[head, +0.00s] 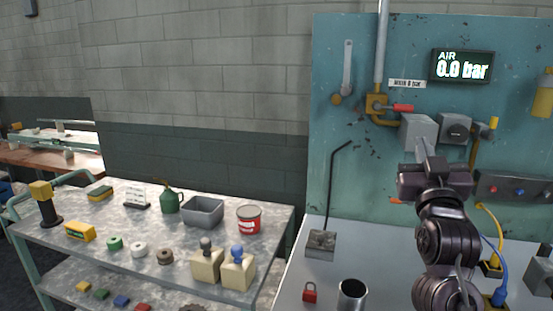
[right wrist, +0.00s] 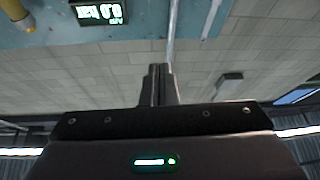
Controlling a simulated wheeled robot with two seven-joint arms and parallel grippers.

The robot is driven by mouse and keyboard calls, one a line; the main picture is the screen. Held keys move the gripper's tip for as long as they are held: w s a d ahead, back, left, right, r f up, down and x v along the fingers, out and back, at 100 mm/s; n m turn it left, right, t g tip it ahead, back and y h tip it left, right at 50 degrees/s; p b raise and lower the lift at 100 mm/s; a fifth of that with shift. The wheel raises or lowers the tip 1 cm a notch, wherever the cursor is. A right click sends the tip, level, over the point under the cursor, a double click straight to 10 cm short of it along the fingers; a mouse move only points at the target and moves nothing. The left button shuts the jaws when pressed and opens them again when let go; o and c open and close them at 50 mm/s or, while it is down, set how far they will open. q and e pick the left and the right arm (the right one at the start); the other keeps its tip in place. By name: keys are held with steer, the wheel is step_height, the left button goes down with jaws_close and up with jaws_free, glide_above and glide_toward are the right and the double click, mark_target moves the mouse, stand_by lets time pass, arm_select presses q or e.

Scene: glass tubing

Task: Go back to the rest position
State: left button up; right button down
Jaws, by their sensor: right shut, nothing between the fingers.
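My right gripper (head: 424,150) is raised in front of the teal panel (head: 360,190) at the right of the head view, with its fingers pointing up. In the right wrist view its two fingers (right wrist: 158,75) are together with nothing between them. In the head view the fingertips overlap the grey boxes on the panel; I cannot tell how far apart they are. My left gripper is in neither view.
The panel carries an air display (head: 462,66) reading 0.0 bar and a red-handled valve (head: 402,108). Below are a red padlock (head: 309,293) and a metal cup (head: 352,292). A cart (head: 130,225) at left holds tapes, bottles and a grey bin (head: 203,211).

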steer(key=s+a+f+n+g+y, duration=0.1)
steer(key=s+a+f+g, duration=0.15)
steer(key=f, duration=0.65)
steer(key=s+a+f+g+y, duration=0.15)
steer(key=f+g, duration=0.25)
steer(key=f, duration=0.5)
steer(key=s+a+f+n+g+y, duration=0.1)
steer(key=f+g+y, duration=0.15)
steer(key=f, duration=0.65)
steer(key=s+a+f+n+g, duration=0.1)
steer(key=s+f+g, duration=0.4)
steer(key=s+f, duration=0.5)
steer(key=s+a+f+g, duration=0.2)
steer(key=s+f+g, duration=0.45)
steer(key=s, duration=0.65)
step_height(320, 180, down, 29)
steer(key=s, duration=0.1)
steer(key=s+d+f, duration=0.2)
steer(key=s+f, duration=0.7)
steer(key=s, duration=0.1)
steer(key=s+d+f+g+p, duration=0.1)
steer(key=s+d+f, duration=0.1)
steer(key=s+f, duration=0.8)
steer(key=shift+f+h, duration=0.15)
steer(key=shift+h, duration=0.15)
steer(key=shift+s, duration=0.1)
